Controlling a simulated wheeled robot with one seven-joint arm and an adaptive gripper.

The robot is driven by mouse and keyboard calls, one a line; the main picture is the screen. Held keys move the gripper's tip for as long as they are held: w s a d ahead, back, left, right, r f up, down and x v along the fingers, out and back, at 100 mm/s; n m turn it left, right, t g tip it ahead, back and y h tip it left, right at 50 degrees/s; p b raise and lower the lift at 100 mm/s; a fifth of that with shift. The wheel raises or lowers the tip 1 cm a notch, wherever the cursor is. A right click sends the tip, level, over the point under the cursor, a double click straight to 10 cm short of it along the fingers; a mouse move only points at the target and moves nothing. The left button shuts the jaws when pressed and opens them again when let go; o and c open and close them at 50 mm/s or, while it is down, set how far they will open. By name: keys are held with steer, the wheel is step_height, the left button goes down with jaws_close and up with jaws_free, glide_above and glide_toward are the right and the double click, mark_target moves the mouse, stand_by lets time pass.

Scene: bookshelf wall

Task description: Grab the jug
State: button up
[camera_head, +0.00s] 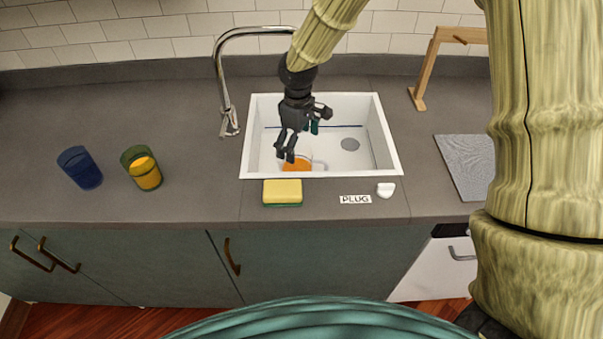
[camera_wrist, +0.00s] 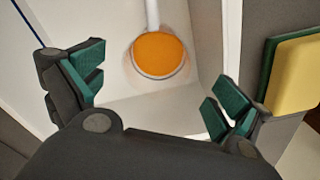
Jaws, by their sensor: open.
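The jug (camera_head: 297,165) stands inside the white sink near its front left, with orange content. Its clear body is hard to make out in the head view. In the wrist view I look down on the jug (camera_wrist: 159,55): a round rim around orange, with a pale handle pointing to the top of the picture. My gripper (camera_head: 300,143) is over the sink, above and partly in front of the jug. In the wrist view my gripper (camera_wrist: 152,95) has its green-padded fingers spread wide, with nothing between the tips. The jug lies just beyond the fingertips.
The white sink (camera_head: 390,150) has walls close around the jug. A yellow-green sponge (camera_head: 282,192) lies at its front edge, also in the wrist view (camera_wrist: 292,75). A faucet (camera_head: 222,85) rises at the left. A blue cup (camera_head: 80,168) and a green glass (camera_head: 141,168) stand farther left.

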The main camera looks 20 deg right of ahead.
mark_target(300, 157)
steer(key=shift+w+d+f, duration=0.15)
steer(key=shift+w+f, duration=0.4)
steer(key=shift+f, duration=0.35)
steer(key=f+p, duration=0.1)
steer(key=f, duration=0.1)
steer(key=s+f, duration=0.1)
steer(key=shift+s+d+f+p, duration=0.1)
steer(key=shift+s+f+p, duration=0.1)
steer(key=shift+f+p, duration=0.2)
steer(key=shift+w+f, duration=0.1)
steer(key=shift+w, duration=0.05)
steer(key=c, duration=2)
steer(key=shift+c, duration=0.3)
